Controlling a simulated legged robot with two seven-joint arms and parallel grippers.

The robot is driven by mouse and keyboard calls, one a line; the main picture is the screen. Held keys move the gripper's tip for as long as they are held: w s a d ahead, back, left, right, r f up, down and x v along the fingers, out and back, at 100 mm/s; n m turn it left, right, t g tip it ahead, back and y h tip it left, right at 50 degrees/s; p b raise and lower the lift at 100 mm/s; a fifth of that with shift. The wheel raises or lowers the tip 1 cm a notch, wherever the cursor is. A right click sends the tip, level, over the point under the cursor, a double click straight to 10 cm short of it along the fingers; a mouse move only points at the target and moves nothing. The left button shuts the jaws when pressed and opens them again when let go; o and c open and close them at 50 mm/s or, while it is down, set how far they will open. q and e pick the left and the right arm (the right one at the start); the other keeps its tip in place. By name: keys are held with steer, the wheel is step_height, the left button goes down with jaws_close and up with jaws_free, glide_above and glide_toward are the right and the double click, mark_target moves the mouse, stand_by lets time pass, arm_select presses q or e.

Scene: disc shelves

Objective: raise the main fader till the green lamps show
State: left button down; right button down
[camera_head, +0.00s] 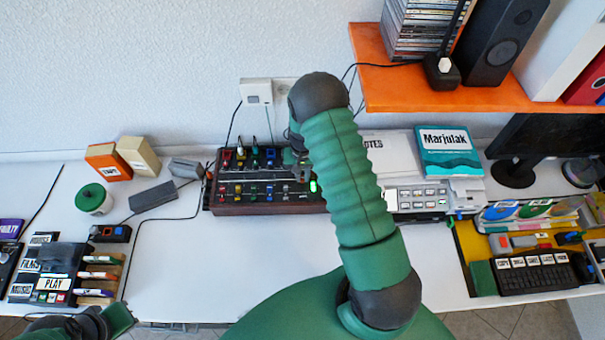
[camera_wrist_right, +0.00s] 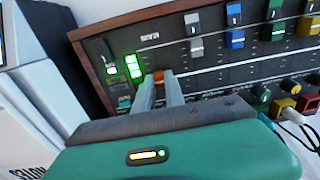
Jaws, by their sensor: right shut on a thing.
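The mixer (camera_head: 265,209) stands against the wall in the head view, with rows of coloured faders and knobs. It also shows in the right wrist view (camera_wrist_right: 225,76). My right gripper (camera_wrist_right: 160,90) is shut on the orange main fader cap (camera_wrist_right: 158,75). Right beside it a column of green lamps (camera_wrist_right: 133,66) is lit, and a green glow (camera_head: 313,186) shows in the head view. My right arm partly hides the mixer's right end there. My left gripper (camera_head: 118,318) is at the lower left, partly cut off, and its jaws are unclear.
An orange shelf (camera_head: 400,98) with a speaker (camera_head: 500,45) overhangs at the upper right. A grey device with buttons (camera_head: 418,198) stands right of the mixer. A green-lidded jar (camera_head: 92,198) and boxes stand left. The white table in front of the mixer is clear.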

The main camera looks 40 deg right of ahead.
mark_target(302, 178)
steer(key=shift+s+a, duration=0.1)
steer(key=shift+a, duration=0.05)
steer(key=c, duration=1.4)
jaws_free()
step_height(302, 178, up, 17)
steer(key=b, duration=0.1)
steer(key=shift+f, duration=0.15)
steer(key=s+a+r+n+t, duration=0.1)
steer(key=s+a+n, duration=0.3)
steer(key=a, duration=0.5)
steer(key=s+a+n+t, duration=0.1)
steer(key=s+a+n, duration=0.3)
steer(key=s+a, duration=0.3)
steer(key=a, duration=0.3)
steer(key=shift+s+a+r+t, duration=0.15)
steer(key=shift+s+r+t, duration=0.15)
steer(key=shift+r, duration=0.05)
